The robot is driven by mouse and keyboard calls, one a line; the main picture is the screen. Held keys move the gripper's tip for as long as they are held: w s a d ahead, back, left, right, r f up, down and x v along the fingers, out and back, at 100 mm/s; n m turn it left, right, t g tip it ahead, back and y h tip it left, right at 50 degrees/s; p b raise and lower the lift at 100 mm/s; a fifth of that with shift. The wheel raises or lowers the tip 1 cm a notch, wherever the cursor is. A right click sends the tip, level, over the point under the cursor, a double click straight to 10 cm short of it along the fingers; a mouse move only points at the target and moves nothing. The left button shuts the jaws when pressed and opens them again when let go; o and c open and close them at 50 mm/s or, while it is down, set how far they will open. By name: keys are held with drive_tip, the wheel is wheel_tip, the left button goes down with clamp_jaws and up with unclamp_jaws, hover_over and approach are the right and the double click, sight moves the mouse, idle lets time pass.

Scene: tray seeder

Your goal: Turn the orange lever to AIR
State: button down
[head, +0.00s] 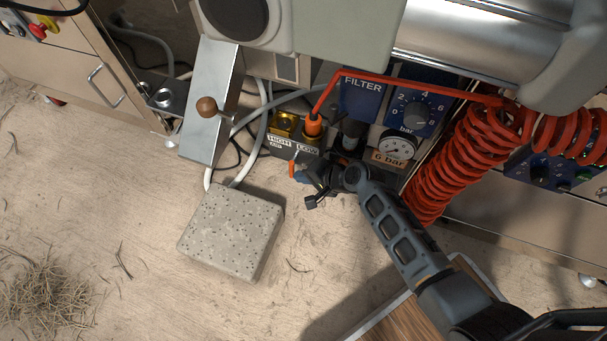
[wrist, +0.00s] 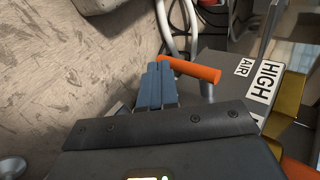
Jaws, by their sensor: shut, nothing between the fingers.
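The orange lever (wrist: 190,70) shows in the wrist view as a short rounded bar with a grey stem under its right end. Its other end points left, away from the AIR label (wrist: 244,67) on the dark valve block (wrist: 228,63). In the head view the lever (head: 292,169) is a small orange piece below the block. My gripper (wrist: 155,85) is shut and empty, its blue-grey fingertips close to the lever's left end. I cannot tell whether they touch it. In the head view my gripper (head: 300,178) partly hides the front of the block.
HIGH and LOW labels sit on the block, with a brass port (head: 285,123) and an orange-plugged hose (head: 313,125) above. A pressure gauge (head: 397,148) and a coiled red hose (head: 450,165) are to the right. A speckled stone block (head: 232,232) lies on the ground at lower left.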

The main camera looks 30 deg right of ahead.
drive_tip(key=shift+w+a+f, duration=0.1)
drive_tip(key=shift+f, duration=0.05)
drive_tip(key=w+f+t+b, duration=0.1)
drive_tip(key=b, duration=0.2)
drive_tip(key=shift+a+y, duration=0.4)
drive_tip(key=shift+w+b, duration=0.1)
drive_tip(key=shift+b, duration=0.2)
drive_tip(key=shift+w+a+t, duration=0.1)
drive_tip(key=shift+t, duration=0.5)
drive_tip(key=shift+w+y, duration=0.1)
drive_tip(key=shift+y, duration=0.3)
drive_tip(key=shift+r, duration=0.1)
